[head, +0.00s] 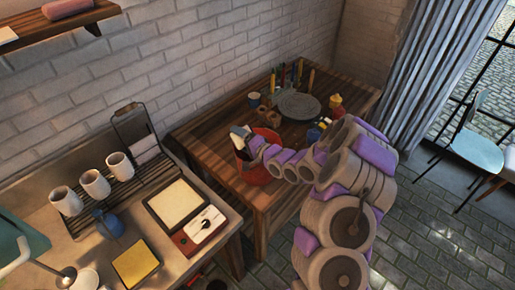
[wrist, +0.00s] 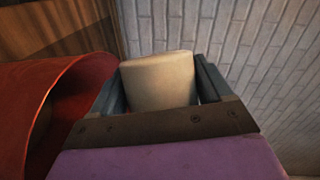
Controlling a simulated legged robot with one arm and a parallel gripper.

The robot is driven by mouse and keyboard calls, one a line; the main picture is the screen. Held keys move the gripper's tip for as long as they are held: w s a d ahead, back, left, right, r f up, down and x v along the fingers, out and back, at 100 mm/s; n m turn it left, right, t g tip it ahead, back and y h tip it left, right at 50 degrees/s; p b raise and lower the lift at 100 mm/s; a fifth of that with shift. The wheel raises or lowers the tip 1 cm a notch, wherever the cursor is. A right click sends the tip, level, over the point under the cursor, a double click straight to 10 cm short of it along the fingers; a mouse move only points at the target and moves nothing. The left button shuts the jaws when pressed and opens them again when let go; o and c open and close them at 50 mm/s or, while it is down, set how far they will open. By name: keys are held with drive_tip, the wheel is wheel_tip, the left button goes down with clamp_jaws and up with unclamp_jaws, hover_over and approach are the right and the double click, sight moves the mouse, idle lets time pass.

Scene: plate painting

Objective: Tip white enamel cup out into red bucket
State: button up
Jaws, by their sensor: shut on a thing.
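My gripper (head: 240,136) reaches over the wooden table at the red bucket. In the wrist view my gripper (wrist: 158,82) is shut on the white enamel cup (wrist: 158,80), with one finger on each side of it. The cup looks cream-white, and its mouth and contents cannot be seen. In the head view the cup is small and mostly hidden by the gripper. The red bucket (head: 258,172) stands on the table below and around the gripper, partly hidden by my arm. In the wrist view the bucket (wrist: 62,90) is close on the left, beside the cup, its opening partly visible.
A grey round plate (head: 299,106), brushes (head: 300,72), a small cup (head: 254,100) and bottles (head: 336,103) stand farther back on the table. The counter at left holds several white mugs (head: 95,184) and a rack. A brick wall (wrist: 235,60) is behind.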

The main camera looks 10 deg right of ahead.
drive_tip(key=shift+s+a+r+n+h, duration=0.2)
drive_tip(key=shift+a+n, duration=0.1)
drive_tip(key=shift+a, duration=0.15)
drive_tip(key=shift+s+a+r+n+h, duration=0.1)
drive_tip(key=shift+a+r+n, duration=0.15)
drive_tip(key=shift+a, duration=0.2)
drive_tip(key=shift+r+n+b, duration=0.3)
drive_tip(key=shift+n+b, duration=0.05)
drive_tip(key=shift+n, duration=0.4)
wheel_tip(320, 180, down, 2)
drive_tip(key=shift+n+g+h+b, duration=0.4)
drive_tip(key=shift+n+h+b, duration=0.4)
drive_tip(key=shift+n+b, duration=0.3)
drive_tip(key=b, duration=0.1)
drive_tip(key=f+n+h+b, duration=0.1)
drive_tip(key=shift+a+f+n+b, duration=0.1)
drive_tip(key=shift+a+n+b, duration=0.1)
drive_tip(key=shift+n+b, duration=0.15)
drive_tip(key=shift+s+a+n+t+h+b, duration=0.2)
drive_tip(key=shift+a+n+h+b, duration=0.35)
drive_tip(key=shift+a+n+b, duration=0.2)
drive_tip(key=shift+s+a+n+t+h+b, duration=0.2)
drive_tip(key=shift+a+n+h+b, duration=0.3)
drive_tip(key=shift+a+n+b, duration=0.3)
drive_tip(key=shift+s+a+n+t+h+b, duration=0.1)
drive_tip(key=shift+s+a+n+h+b, duration=0.1)
drive_tip(key=shift+a+n+h+b, duration=0.55)
drive_tip(key=shift+n, duration=0.25)
